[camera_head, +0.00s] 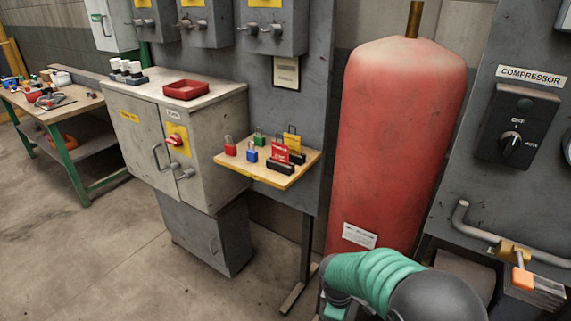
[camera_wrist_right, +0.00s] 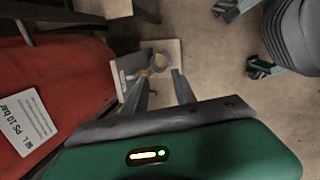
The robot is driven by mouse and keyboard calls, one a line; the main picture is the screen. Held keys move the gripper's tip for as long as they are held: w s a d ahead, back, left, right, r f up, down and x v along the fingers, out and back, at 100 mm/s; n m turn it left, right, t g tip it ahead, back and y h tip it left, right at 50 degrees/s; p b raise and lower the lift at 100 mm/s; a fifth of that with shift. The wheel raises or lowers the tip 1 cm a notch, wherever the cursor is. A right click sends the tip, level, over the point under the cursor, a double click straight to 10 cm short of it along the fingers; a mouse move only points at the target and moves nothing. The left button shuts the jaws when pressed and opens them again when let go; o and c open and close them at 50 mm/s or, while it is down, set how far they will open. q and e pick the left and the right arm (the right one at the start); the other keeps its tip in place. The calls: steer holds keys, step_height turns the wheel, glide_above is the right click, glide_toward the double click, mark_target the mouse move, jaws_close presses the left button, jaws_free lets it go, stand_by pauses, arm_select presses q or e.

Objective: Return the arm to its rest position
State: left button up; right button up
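My right arm (camera_head: 375,278), green and dark grey, shows at the bottom right of the head view, in front of the red tank; its gripper is not visible there. In the right wrist view my right gripper (camera_wrist_right: 160,80) has its two grey fingers apart, pointing down toward the floor. I see nothing clearly held between them. A pale plate with a round grey part (camera_wrist_right: 158,62) shows beyond the fingertips; I cannot tell what it is. My left gripper is in neither view.
The red tank (camera_head: 395,150) stands close to my right arm and also shows at the left of the wrist view (camera_wrist_right: 50,85). A small wooden shelf (camera_head: 240,165) holds padlocks and tags. A grey cabinet (camera_head: 205,125) bears a red tray (camera_head: 187,89). The compressor switch (camera_head: 515,130) is at right. Floor (camera_head: 80,260) is clear at left.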

steer(key=s+d+r+m+t+y, duration=0.1)
steer(key=s+d+r+m, duration=0.15)
steer(key=s+m, duration=0.5)
steer(key=s+d+r+m+y, duration=0.1)
steer(key=s+d+r+m, duration=0.15)
steer(key=s+m, duration=0.5)
step_height(320, 180, up, 20)
steer(key=s+n+p, duration=0.1)
steer(key=n+p, duration=0.1)
steer(key=p, duration=1.8)
steer(key=shift+a+r, duration=0.25)
steer(key=shift+a, duration=0.2)
